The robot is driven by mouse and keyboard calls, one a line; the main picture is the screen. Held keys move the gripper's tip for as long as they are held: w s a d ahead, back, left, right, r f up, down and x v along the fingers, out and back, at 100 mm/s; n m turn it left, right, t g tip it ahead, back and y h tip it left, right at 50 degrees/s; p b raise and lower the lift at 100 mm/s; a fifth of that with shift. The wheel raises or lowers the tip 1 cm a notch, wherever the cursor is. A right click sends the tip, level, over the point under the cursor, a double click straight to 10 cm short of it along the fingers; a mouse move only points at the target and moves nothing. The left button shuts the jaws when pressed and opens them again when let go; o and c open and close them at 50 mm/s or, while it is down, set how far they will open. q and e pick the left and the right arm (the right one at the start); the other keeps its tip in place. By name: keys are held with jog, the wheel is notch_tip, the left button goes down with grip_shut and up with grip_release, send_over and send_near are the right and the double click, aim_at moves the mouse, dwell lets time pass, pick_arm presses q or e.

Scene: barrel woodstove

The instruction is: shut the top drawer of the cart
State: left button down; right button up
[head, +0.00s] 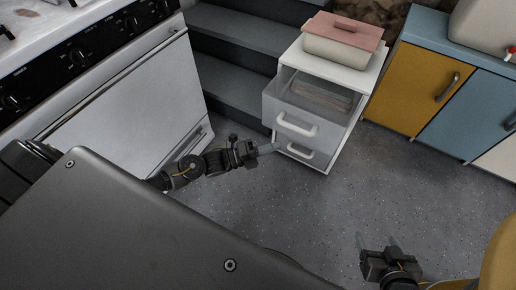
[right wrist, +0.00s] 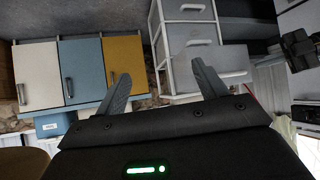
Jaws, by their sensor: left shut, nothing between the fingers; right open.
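The white cart (head: 345,75) stands in the upper middle of the head view, beside dark steps. Its top drawer (head: 312,119) is pulled out toward me, its inside visible from above, with a pale handle on the front. A lower drawer handle (head: 300,152) shows beneath. My left gripper (head: 272,148) is shut and empty, with its tips close to the lower left of the drawer fronts; contact cannot be told. My right gripper (head: 377,241) is open and empty over the floor, in front of and right of the cart. The cart (right wrist: 190,43) appears upside down beyond its fingers in the right wrist view.
A lidded box (head: 342,42) with a pink lid sits on the cart top. A stove (head: 140,95) is at left, and grey steps (head: 235,70) lie between it and the cart. Yellow and blue cabinets (head: 415,90) stand at right. The floor (head: 310,205) before the cart is clear.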

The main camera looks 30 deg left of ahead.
pick_arm(q)
jog(key=shift+w+d+r, duration=0.15)
jog(key=shift+w+d, duration=0.15)
jog(key=shift+w, duration=0.6)
jog(key=shift+w+d+r, duration=0.2)
jog(key=shift+w+d, duration=0.1)
jog(key=shift+w, duration=0.55)
jog(key=shift+w+d+r, duration=0.15)
jog(key=shift+w+d, duration=0.15)
jog(key=shift+w, duration=0.6)
pick_arm(e)
jog(key=shift+w+a+r+t+y, duration=0.4)
jog(key=shift+w+a+r+t, duration=0.05)
jog(key=shift+a+r+t, duration=0.2)
pick_arm(q)
jog(key=shift+w, duration=0.1)
